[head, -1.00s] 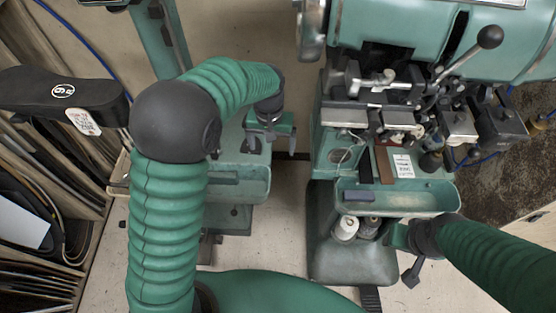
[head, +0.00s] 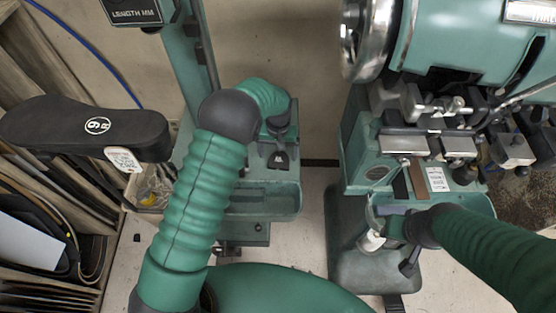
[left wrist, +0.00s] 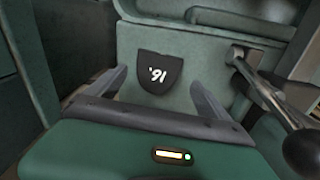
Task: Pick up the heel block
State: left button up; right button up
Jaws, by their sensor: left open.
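The heel block is a small black piece with white marking, straight on one edge and rounded on the other. In the left wrist view the heel block (left wrist: 158,72) lies on a green surface, between and just beyond my finger tips. In the head view the heel block (head: 279,160) shows on the green stand in front of my left gripper (head: 281,138). My left gripper (left wrist: 160,82) is open and empty, one finger to each side of the block. My right gripper (head: 402,245) hangs by the right machine's tray; its jaws are unclear.
A green stitching machine (head: 455,55) with metal clamps stands at right. A green tray (head: 262,200) fronts the left stand. A black sole-shaped form (head: 70,128) marked 9R juts in at left above a wooden rack (head: 90,190). A dark-knobbed lever (left wrist: 262,100) is right of my left gripper.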

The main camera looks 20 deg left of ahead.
aim_at(279, 160)
pick_arm(q)
notch_tip(279, 160, down, 3)
jog(key=shift+r, duration=0.1)
jog(key=shift+w+d, duration=0.1)
jog(key=shift+d, duration=0.3)
jog(key=shift+c, duration=1.5)
jog(key=shift+a, duration=0.2)
jog(key=c, duration=1)
jog(key=shift+c, duration=1)
